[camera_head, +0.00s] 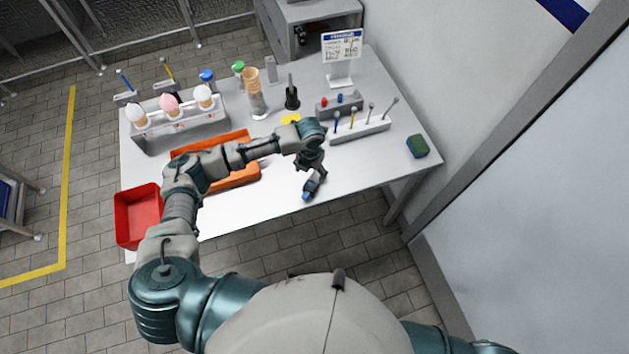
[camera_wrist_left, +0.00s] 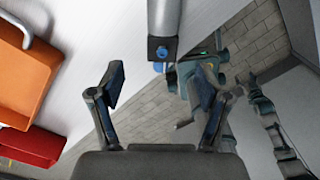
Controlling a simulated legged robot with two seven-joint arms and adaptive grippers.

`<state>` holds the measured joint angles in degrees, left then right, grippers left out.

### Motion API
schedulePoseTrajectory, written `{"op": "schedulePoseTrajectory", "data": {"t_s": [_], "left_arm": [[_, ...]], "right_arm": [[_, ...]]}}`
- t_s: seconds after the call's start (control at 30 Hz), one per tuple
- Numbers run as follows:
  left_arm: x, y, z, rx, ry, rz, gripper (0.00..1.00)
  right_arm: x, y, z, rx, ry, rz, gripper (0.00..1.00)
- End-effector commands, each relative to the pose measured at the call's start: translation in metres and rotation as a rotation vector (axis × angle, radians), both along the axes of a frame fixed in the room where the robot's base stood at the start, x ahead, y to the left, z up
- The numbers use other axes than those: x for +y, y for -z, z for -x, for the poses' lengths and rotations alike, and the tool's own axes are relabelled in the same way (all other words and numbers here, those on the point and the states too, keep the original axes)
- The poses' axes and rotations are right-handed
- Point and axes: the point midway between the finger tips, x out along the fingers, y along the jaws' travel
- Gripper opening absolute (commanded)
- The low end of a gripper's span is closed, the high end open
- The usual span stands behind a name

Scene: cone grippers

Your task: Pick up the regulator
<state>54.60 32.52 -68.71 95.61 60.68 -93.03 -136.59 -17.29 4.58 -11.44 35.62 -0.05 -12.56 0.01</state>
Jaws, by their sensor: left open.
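The regulator appears to be the grey and blue piece (camera_head: 308,194) lying near the front edge of the white table. In the wrist view it looks like a grey cylinder with a dark, blue-marked end (camera_wrist_left: 163,48). My left gripper (camera_head: 317,171) is over its far end in the head view and partly hides it. In the wrist view the left gripper's two fingers (camera_wrist_left: 160,85) are spread wide, and the cylinder's end lies ahead of the gap between them. Nothing is held. Whether a finger touches it cannot be told. My right gripper is out of view.
An orange tray (camera_head: 247,177) lies under my left forearm, and a red bin (camera_head: 137,215) stands at the left edge. The table (camera_head: 385,165) is clear right of the gripper.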

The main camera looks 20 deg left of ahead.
Motion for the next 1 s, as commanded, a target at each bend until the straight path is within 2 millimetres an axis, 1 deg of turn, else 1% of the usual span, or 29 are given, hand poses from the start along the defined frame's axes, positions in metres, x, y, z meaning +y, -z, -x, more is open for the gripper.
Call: {"op": "schedulePoseTrajectory", "data": {"t_s": [0.03,0.1,0.2,0.37,0.47,0.6,0.7,0.8,0.97,1.0], "left_arm": [[0.0,0.012,0.001,0.004,0.0,0.0,0.77],[-0.001,0.025,0.001,0.002,0.0,0.001,0.77],[-0.001,0.039,0.0,0.0,-0.001,0.001,0.77],[-0.001,0.05,0.0,-0.001,0.0,0.001,0.77],[-0.003,0.062,-0.001,0.002,-0.001,0.001,0.77],[-0.004,0.085,-0.003,0.001,-0.001,0.001,0.77],[-0.004,0.096,-0.002,0.0,-0.001,0.001,0.77],[-0.004,0.099,-0.002,-0.001,0.0,0.0,0.77],[-0.004,0.099,-0.003,-0.002,0.0,0.001,0.77],[-0.004,0.099,-0.003,-0.002,0.0,0.001,0.69]], "right_arm": [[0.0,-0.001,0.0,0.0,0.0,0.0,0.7],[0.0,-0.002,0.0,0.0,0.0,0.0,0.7],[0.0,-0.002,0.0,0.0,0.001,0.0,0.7],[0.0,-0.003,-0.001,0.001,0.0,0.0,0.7],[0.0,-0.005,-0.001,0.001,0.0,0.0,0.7],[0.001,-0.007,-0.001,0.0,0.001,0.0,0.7],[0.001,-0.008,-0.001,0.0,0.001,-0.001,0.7],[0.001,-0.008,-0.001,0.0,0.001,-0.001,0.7],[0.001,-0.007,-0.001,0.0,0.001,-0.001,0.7],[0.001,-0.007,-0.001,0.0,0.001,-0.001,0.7]]}}
